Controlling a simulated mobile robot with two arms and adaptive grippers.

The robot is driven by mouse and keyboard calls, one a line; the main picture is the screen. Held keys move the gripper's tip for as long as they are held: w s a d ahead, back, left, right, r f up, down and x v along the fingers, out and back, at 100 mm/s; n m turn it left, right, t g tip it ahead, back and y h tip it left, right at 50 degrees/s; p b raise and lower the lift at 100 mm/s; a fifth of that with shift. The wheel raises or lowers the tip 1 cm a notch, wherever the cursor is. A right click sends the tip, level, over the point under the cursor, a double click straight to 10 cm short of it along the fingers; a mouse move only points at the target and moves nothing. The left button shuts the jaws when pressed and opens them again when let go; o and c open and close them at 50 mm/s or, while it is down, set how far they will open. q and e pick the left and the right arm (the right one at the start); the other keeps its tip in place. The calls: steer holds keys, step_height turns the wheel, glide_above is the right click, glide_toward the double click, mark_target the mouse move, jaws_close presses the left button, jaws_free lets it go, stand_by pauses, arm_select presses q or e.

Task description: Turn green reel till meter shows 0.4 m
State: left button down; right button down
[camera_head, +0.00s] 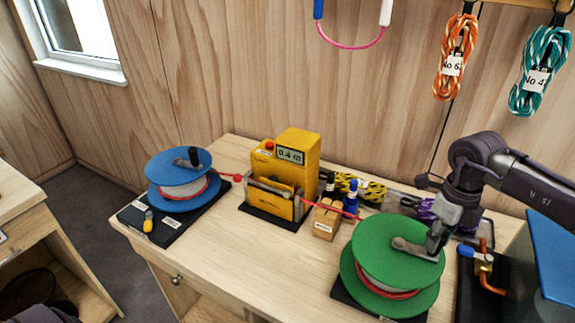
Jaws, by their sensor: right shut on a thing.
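The green reel (383,262) stands on a dark base at the front right of the table, with red rope wound between its discs. My right gripper (433,243) is shut on the crank handle of the green reel, at the right side of its top disc. The yellow meter (300,150) stands at the back middle, and its display (290,155) reads 0.4 m. A red rope (335,208) runs from the meter to the green reel. A blue reel (179,169) stands at the left, also joined to the meter by red rope. My left gripper is not in view.
Small wooden blocks (326,222) and blue and black markers stand between meter and green reel. Yellow-black and purple rope bundles (372,190) lie behind. A blue box (550,262) is at the right edge. Orange (457,48) and teal (541,65) ropes hang on the wall.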

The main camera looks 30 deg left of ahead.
steer(key=shift+s, duration=0.15)
stand_by(0.7)
steer(key=shift+s+a+b, duration=0.1)
steer(key=shift+s+b, duration=0.3)
steer(key=shift+s, duration=0.45)
steer(key=c, duration=0.8)
jaws_free()
step_height(320, 180, up, 12)
steer(key=shift+f, duration=0.1)
